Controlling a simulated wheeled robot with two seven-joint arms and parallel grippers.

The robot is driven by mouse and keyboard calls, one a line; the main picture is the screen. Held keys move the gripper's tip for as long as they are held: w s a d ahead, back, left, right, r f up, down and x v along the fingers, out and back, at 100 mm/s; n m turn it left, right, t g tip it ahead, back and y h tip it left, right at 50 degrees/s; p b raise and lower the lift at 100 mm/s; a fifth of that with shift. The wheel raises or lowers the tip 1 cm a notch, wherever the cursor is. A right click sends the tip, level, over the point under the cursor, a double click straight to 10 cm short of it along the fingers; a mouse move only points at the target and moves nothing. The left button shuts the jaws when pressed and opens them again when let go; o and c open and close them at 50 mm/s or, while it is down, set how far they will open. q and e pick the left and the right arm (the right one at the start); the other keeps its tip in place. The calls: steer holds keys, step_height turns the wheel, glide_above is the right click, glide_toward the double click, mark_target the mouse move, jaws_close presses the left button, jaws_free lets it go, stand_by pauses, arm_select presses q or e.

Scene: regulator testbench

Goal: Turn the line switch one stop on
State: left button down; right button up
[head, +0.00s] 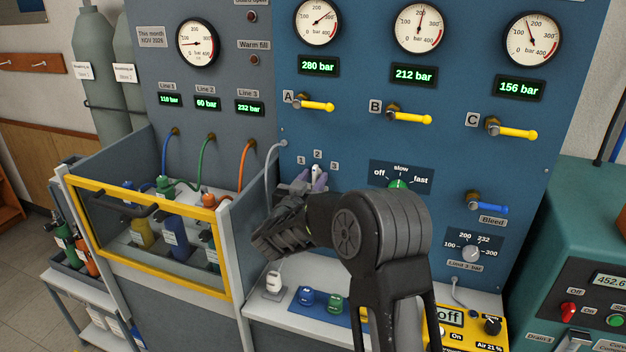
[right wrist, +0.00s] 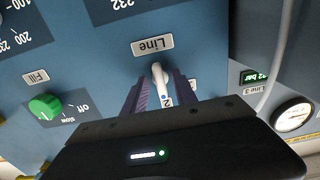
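The line switch is a pale grey lever knob (right wrist: 159,82) on the blue panel. It shows in the right wrist view, which is upside down, under the "Line" plate (right wrist: 152,45). Its tip points toward the "2" label (right wrist: 167,102). A gap shows beside the knob, so the fingers look open. My left gripper is out of view.
The fill knob (head: 398,184) with off, slow and fast marks is just to the right. A grey hose (head: 268,165) hangs at the left. The yellow-framed guard box (head: 150,240) stands further left. Blue and green caps (head: 320,301) sit on the shelf below.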

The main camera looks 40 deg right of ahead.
steer(key=b+v, duration=0.2)
steer(key=v, duration=0.5)
steer(key=shift+s+a, duration=0.2)
steer(key=shift+a, duration=0.15)
